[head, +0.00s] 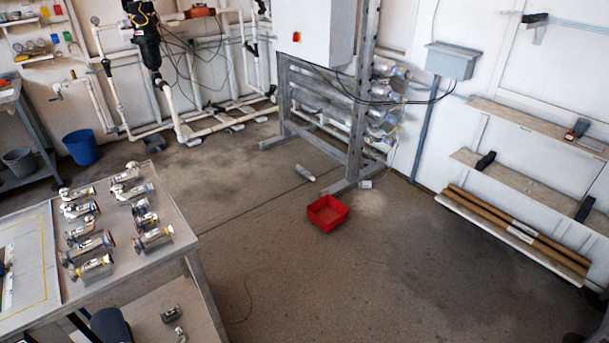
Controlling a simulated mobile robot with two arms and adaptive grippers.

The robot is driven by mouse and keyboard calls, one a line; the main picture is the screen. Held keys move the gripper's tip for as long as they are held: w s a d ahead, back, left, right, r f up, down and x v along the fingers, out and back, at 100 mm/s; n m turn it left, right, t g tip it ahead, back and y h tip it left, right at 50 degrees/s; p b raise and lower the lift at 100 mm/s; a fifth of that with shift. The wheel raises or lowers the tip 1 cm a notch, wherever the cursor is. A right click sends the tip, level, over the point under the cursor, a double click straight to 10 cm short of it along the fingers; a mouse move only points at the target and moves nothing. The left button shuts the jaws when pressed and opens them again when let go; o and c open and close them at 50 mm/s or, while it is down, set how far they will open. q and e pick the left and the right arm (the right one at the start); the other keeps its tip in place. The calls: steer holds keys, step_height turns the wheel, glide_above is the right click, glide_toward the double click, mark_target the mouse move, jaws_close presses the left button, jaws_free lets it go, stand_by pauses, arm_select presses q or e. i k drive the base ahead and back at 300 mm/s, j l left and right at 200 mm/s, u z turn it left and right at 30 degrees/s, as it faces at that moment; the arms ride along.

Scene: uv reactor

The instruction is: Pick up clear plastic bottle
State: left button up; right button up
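A small pale bottle-like object (305,173) lies on its side on the floor near the foot of the metal rack. It looks clear or whitish, but it is too small to be sure that it is the clear plastic bottle. Neither of my grippers shows in the head view.
A red bin (327,213) sits on the floor near the bottle-like object. The metal rack (354,130) stands behind them. A table (185,240) with several metal fittings is at left. Wall shelves (520,175) are at right.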

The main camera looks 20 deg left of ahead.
mark_target(303, 170)
steer(key=i, duration=0.6)
steer(key=i+u, duration=0.15)
steer(key=i, duration=0.35)
steer(key=i+l+u, duration=0.15)
steer(key=i, duration=0.3)
steer(key=i+l+u, duration=0.1)
steer(key=i, duration=0.4)
steer(key=i+j+u, duration=0.2)
steer(key=i+u, duration=0.2)
steer(key=i+j+u, duration=0.1)
steer(key=i+u, duration=0.65)
steer(key=i+l+u, duration=0.1)
steer(key=i+u, duration=0.25)
steer(key=i, duration=1.95)
steer(key=i+z, duration=0.2)
steer(key=i, duration=0.3)
steer(key=i+z, duration=0.25)
steer(key=i, duration=0.2)
steer(key=i+j+z, duration=0.2)
steer(key=i, duration=0.3)
steer(key=i+j+z, duration=0.2)
steer(key=i, duration=0.25)
steer(key=i+z, duration=0.15)
steer(key=z, duration=2)
